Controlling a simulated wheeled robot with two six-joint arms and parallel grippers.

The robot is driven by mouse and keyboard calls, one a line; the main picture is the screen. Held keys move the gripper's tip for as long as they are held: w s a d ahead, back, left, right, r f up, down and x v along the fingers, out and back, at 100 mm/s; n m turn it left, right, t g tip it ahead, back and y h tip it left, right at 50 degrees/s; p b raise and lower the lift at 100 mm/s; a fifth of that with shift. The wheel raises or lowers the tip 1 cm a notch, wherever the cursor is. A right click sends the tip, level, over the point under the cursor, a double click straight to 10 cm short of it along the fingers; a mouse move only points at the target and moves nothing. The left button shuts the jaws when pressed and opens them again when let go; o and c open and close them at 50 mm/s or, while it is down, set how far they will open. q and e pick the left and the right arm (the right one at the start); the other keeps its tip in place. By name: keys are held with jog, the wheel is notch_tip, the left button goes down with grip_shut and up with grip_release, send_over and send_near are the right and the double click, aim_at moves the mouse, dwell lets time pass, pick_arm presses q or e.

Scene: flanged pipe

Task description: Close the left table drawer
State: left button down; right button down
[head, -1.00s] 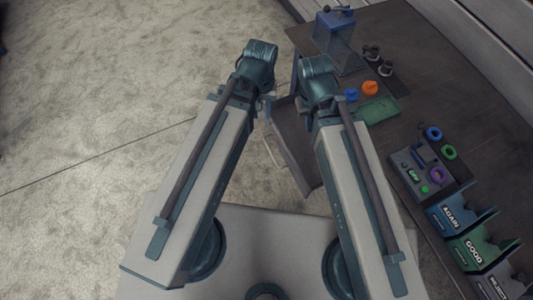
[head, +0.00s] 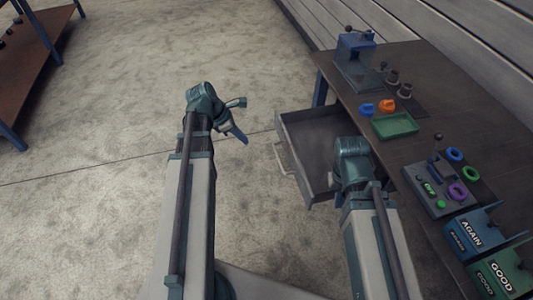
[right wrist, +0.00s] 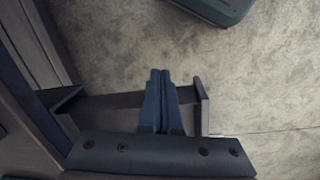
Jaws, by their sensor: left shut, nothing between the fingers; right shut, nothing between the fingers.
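The grey table drawer (head: 312,165) stands pulled out from the dark table's left side, open and empty where I can see inside. Its pale handle (head: 283,158) is on the front panel, facing left over the floor. My left gripper (head: 243,137) is shut and empty, in the air left of the handle and apart from it. My right arm's wrist covers the drawer's near right part in the head view and hides the right gripper. In the right wrist view, my right gripper (right wrist: 160,74) is shut and empty, across the drawer (right wrist: 118,101); contact is unclear.
The table top (head: 430,85) holds a blue-framed device (head: 355,60), a green tray (head: 395,125), blue and orange parts, a control box (head: 437,190) and labelled bins (head: 470,232). Open floor lies left of the drawer. A brown shelf (head: 25,60) stands far left.

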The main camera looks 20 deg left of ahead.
pick_arm(q)
jog(key=w+d+f+b, duration=0.4)
jog(key=d+f+b, duration=0.3)
jog(key=f+b, duration=0.1)
jog(key=shift+w, duration=0.35)
dwell(0.4)
send_over(332, 142)
jog(key=shift+d, duration=0.1)
dwell(0.4)
dwell(0.3)
jog(key=shift+s, duration=0.1)
